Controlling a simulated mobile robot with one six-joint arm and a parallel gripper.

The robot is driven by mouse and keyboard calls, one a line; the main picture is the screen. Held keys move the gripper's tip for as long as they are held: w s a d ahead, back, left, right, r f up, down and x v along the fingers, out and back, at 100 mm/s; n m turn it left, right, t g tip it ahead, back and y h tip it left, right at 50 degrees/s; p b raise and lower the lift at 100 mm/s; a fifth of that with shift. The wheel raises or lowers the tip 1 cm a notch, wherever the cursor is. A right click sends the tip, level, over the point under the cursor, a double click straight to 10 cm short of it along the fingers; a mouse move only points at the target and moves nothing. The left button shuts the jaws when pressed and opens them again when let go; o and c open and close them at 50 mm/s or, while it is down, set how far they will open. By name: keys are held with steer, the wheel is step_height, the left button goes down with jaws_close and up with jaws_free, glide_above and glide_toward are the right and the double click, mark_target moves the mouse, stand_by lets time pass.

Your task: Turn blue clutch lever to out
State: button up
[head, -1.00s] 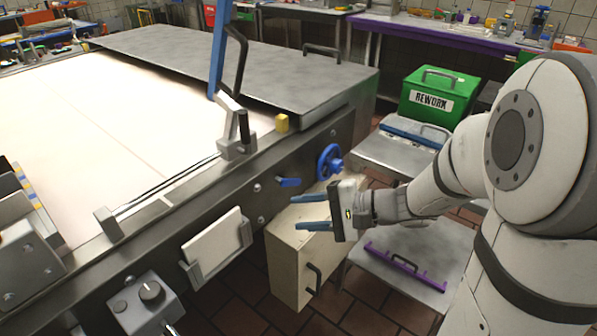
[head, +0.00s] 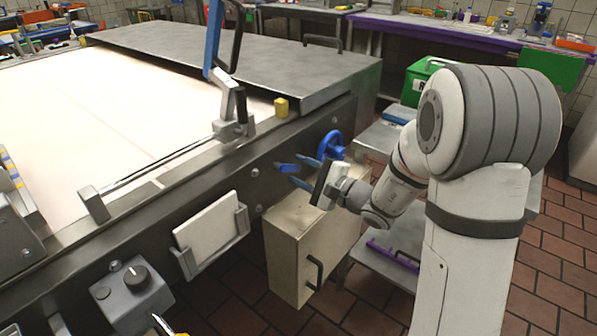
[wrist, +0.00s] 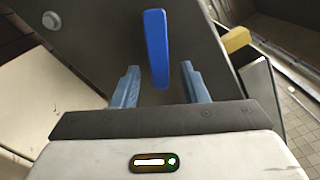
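The blue clutch lever (head: 289,168) is a small blue handle on the dark side panel of the machine, below the yellow block. In the wrist view the lever (wrist: 156,48) stands upright in the picture, just beyond and between the two fingertips. My gripper (head: 304,172) is beside the lever with its light blue fingers pointing at the panel. In the wrist view the gripper (wrist: 160,82) is open, with a wide gap between the fingers. The lever's lower end reaches near the fingertip level; I cannot tell whether it is touched.
A blue handwheel (head: 331,146) sits on the panel close to the right of my gripper. A cream box (head: 290,245) with a black handle stands below. A white plate in a holder (head: 208,232) and a knob box (head: 136,290) project from the panel at left.

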steer(key=shift+w+a, duration=0.1)
steer(key=shift+a, duration=0.1)
steer(key=shift+c, duration=0.2)
jaws_close()
stand_by(0.4)
